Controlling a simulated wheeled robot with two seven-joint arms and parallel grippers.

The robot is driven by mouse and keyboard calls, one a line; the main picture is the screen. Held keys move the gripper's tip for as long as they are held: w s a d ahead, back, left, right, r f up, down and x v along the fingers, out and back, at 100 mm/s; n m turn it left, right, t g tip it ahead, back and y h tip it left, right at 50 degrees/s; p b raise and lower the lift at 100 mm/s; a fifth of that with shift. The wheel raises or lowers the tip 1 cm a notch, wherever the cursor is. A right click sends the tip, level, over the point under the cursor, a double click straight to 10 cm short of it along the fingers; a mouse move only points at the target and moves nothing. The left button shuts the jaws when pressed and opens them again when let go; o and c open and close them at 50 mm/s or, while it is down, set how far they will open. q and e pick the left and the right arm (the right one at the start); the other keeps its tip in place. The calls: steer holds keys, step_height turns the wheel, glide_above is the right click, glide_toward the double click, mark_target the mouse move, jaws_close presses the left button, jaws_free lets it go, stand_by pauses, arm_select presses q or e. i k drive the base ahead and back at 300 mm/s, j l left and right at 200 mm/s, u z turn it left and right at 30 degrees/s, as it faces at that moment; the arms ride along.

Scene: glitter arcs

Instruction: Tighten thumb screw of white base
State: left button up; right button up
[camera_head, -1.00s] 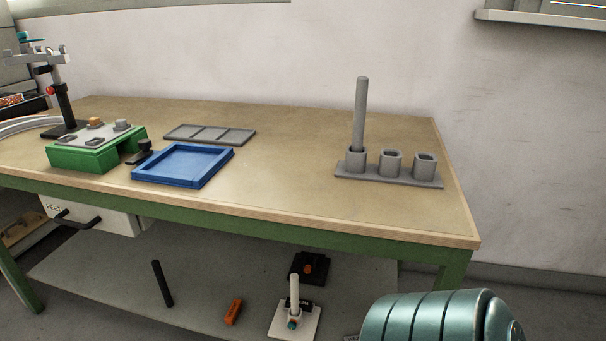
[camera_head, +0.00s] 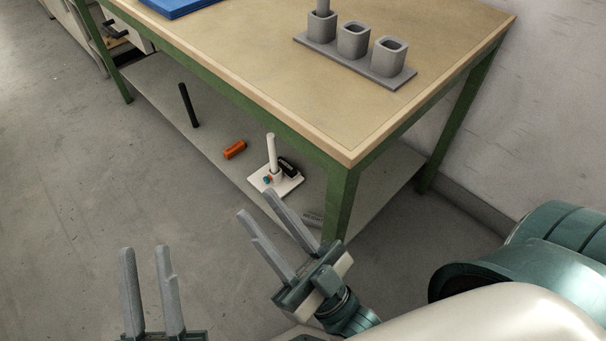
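The white base (camera_head: 288,186) stands on the grey lower shelf under the workbench, near its front right corner. A white post (camera_head: 271,153) rises from it. A small teal thumb screw with a bit of orange (camera_head: 267,179) sits at the foot of the post. My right gripper (camera_head: 259,214) is open and empty, its fingers pointing up toward the shelf edge just below the base in the picture, apart from the screw. My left gripper (camera_head: 145,250) is open and empty over the floor at the lower left.
A black rod (camera_head: 188,105), an orange block (camera_head: 235,149) and a black item (camera_head: 289,167) are also on the shelf. The green table leg (camera_head: 340,200) stands right of the base. A grey holder (camera_head: 400,77) and a blue tray (camera_head: 172,8) are on the tabletop.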

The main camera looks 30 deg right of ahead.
mark_target(266, 179)
steer(key=k+l, duration=0.25)
steer(key=l, duration=0.15)
steer(key=k+l, duration=0.2)
steer(key=l, duration=0.25)
steer(key=k+l, duration=0.25)
steer(key=l, duration=0.15)
